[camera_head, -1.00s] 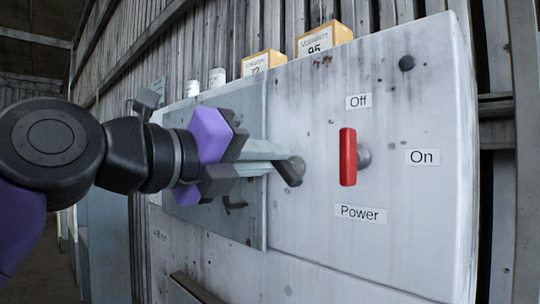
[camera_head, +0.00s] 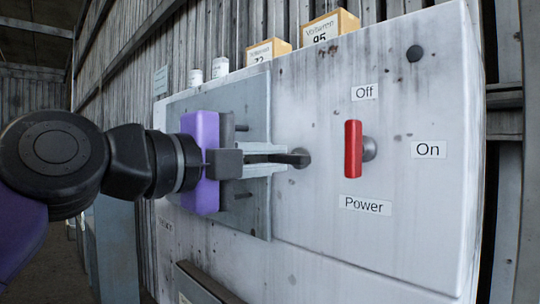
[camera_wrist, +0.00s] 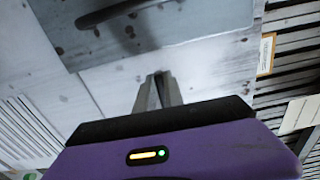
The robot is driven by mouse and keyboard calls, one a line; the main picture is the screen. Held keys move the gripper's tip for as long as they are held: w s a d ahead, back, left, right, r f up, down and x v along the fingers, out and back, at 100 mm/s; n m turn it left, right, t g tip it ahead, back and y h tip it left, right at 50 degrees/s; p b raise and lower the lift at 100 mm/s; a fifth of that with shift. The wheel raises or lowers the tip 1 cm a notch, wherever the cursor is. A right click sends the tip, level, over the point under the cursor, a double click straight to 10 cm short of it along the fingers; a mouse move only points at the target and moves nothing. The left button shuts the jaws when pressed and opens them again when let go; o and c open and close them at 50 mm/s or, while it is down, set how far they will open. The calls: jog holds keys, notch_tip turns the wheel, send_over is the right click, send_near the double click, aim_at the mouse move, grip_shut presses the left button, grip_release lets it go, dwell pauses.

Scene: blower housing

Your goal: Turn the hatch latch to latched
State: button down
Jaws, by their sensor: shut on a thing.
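The hatch (camera_head: 225,108) is a flat grey panel lying against the front of the pale, stained housing. The hatch latch (camera_head: 294,158) is a short dark lever on a round pivot just right of the hatch's right edge. It lies about level, pointing left over that edge. My gripper (camera_head: 280,158) is shut on the lever, its pale fingers above and below it. In the wrist view, my fingers (camera_wrist: 158,90) meet at a thin dark strip, mostly hidden between them. The hatch (camera_wrist: 205,18) also shows there with a dark bar handle.
A red power switch (camera_head: 353,149) stands to the right of the latch, between Off, On and Power labels. Two labelled boxes (camera_head: 330,30) and two small white containers (camera_head: 220,67) stand on top of the housing. A corrugated wall is behind.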

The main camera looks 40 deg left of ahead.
jog(key=shift+a+n, duration=0.1)
jog(key=shift+n, duration=0.2)
jog(key=c, duration=1.4)
grip_release()
jog(key=shift+c, duration=0.2)
jog(key=s+b, duration=0.2)
jog(key=s, duration=0.5)
jog(key=shift+s+a, duration=0.25)
jog(key=shift+s, duration=0.15)
